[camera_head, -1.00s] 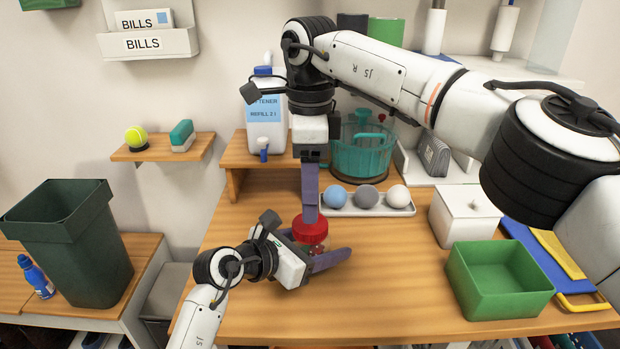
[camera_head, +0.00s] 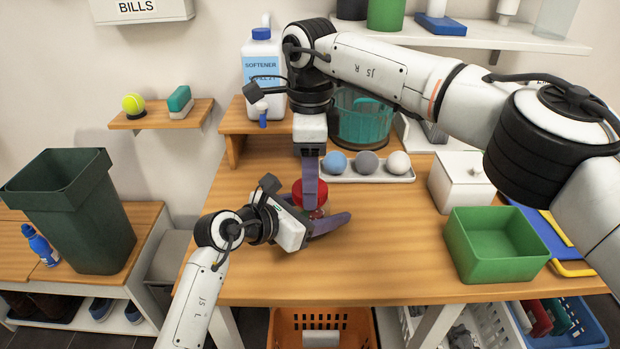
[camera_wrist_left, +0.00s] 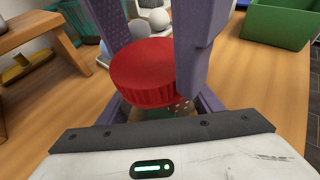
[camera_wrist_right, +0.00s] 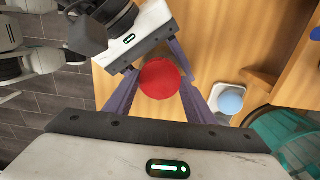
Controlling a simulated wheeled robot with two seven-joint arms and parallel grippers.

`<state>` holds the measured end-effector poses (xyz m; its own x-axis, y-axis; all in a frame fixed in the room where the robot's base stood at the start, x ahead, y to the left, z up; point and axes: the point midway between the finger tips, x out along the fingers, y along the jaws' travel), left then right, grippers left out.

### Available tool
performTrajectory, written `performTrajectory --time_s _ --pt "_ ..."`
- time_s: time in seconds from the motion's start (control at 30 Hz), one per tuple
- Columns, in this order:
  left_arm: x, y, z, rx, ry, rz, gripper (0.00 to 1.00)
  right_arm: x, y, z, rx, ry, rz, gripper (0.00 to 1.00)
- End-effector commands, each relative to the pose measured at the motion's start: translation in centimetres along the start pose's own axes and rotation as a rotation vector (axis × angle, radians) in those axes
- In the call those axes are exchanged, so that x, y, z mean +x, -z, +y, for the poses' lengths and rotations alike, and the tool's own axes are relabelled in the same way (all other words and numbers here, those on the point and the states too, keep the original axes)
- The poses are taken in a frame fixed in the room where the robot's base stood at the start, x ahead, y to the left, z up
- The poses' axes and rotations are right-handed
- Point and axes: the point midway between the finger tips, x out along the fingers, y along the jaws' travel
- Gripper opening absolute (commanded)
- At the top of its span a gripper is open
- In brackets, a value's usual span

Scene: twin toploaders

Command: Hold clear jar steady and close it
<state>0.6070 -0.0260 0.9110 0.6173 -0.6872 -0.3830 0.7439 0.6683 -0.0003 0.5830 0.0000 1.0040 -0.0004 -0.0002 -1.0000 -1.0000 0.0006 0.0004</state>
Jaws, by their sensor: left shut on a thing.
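The clear jar is largely hidden by my grippers; its red lid (camera_head: 311,193) shows on top, and a little of the clear body with small contents shows in the left wrist view (camera_wrist_left: 180,106). The red lid looks seated on the jar, but I cannot tell how tightly. My left gripper (camera_head: 322,224) comes in low from the left, shut on the jar body below the lid. My right gripper (camera_head: 311,200) points down from above, with its fingers on both sides of the red lid (camera_wrist_right: 160,79). I cannot tell whether those fingers press on it.
A green open bin (camera_head: 497,262) and a white lidded box (camera_head: 460,182) stand to the right. The tabletop in front of the jar is clear.

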Motion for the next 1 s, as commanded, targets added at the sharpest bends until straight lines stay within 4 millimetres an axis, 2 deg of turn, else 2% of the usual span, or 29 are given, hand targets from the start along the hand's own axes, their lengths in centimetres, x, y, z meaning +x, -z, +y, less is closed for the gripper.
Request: performTrajectory --time_s 0.13,0.4,0.67,0.7,0.77,1.0 --pt "0.0 0.01 0.01 0.0 0.0 0.0 0.0 -0.04 0.01 -0.02 0.031 0.001 0.0 0.22" --pt "0.0 0.02 0.0 0.0 0.0 0.0 0.0 -0.04 0.01 -0.03 0.279 0.001 0.0 0.22" --pt "0.0 0.02 0.0 0.0 0.0 0.001 0.0 -0.05 0.01 -0.04 0.283 0.001 -0.001 0.22" --pt "0.0 0.03 0.0 0.0 0.0 0.001 0.0 -0.05 0.01 -0.04 0.283 0.001 -0.001 0.56" --pt "0.0 0.03 0.0 0.0 0.0 0.001 0.0 -0.05 0.01 -0.02 0.282 0.001 0.0 0.66" --pt "-0.01 0.03 0.1 -0.001 -0.002 0.0 0.0 -0.01 -0.16 0.21 0.277 -0.006 -0.001 0.68"
